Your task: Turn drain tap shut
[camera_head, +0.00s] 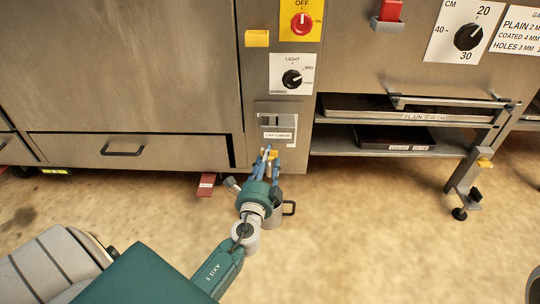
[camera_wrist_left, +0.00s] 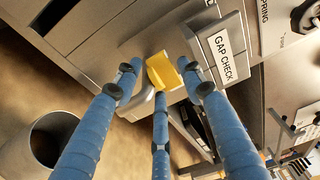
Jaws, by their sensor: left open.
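The drain tap has a yellow handle (camera_head: 273,154) low on the front of the steel machine, just under the panel with the gap check label. The handle also shows in the left wrist view (camera_wrist_left: 163,72), at the tips of my fingers. My left gripper (camera_head: 267,158) comes up from below and is open, with its blue fingers spread around the handle. In the left wrist view, the fingers (camera_wrist_left: 160,90) sit on both sides of it and below it. I cannot tell whether any finger touches it. The tap's body is partly hidden by the gripper.
A grey metal pot (camera_head: 279,211) with a side handle stands on the floor below, partly hidden by my left wrist. A drawer (camera_head: 80,146) is to the left. Shelves with dark trays (camera_head: 375,104) are to the right. The floor in front is mostly clear.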

